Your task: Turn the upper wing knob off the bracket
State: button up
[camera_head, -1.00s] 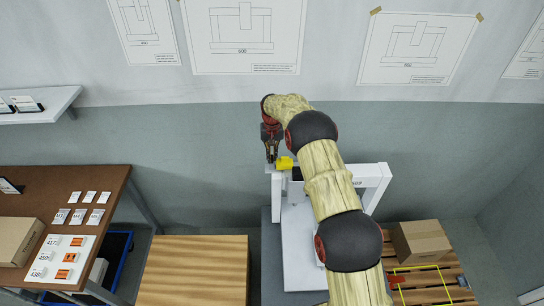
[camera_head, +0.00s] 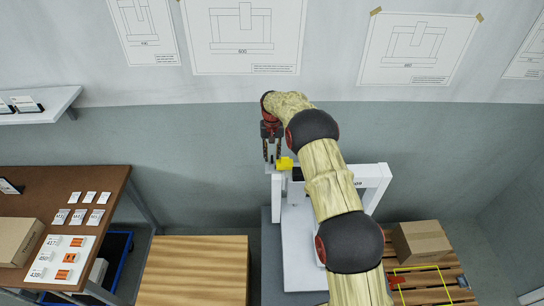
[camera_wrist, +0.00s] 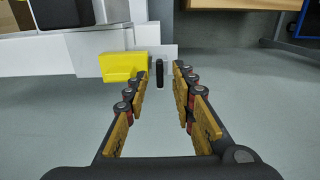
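My gripper (camera_wrist: 166,108) is open, with two parallel fingers and a gap between them; it also shows in the head view (camera_head: 272,156). Beyond the gap is a small upright dark piece (camera_wrist: 159,73) on a pale plate (camera_wrist: 168,55). It may be the wing knob, but its wings cannot be made out. A yellow block (camera_wrist: 122,66) sits just left of it, near the left fingertip, and in the head view (camera_head: 285,163) beside my fingers. The white gantry frame (camera_head: 374,178) is behind and right. In the head view my arm hides part of it.
A wooden top (camera_head: 195,270) stands left of the gantry. A brown table (camera_head: 100,178) with cards and a box is at far left. A pallet (camera_head: 430,285) with a carton (camera_head: 421,242) is at right. Open floor lies below my gripper.

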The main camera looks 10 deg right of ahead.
aim_at(272, 157)
notch_tip(272, 157, up, 11)
jog(key=shift+f, duration=0.2)
dwell(0.5)
jog(key=s+f, duration=0.4)
jog(key=s, duration=0.1)
jog(key=s+r+t+b, duration=0.2)
jog(key=s+r, duration=0.4)
jog(key=s, duration=0.9)
jog(key=s+r+n+t+b, duration=0.1)
jog(key=s+r+b, duration=0.2)
jog(key=s, duration=1.2)
jog(key=s+r+n+t+b, duration=0.1)
jog(key=s+r+t+b, duration=0.1)
jog(key=s+r, duration=0.8)
jog(key=shift+s+d+t+b, duration=0.15)
jog(key=shift+s+t+b, duration=0.2)
jog(key=shift+s, duration=2.5)
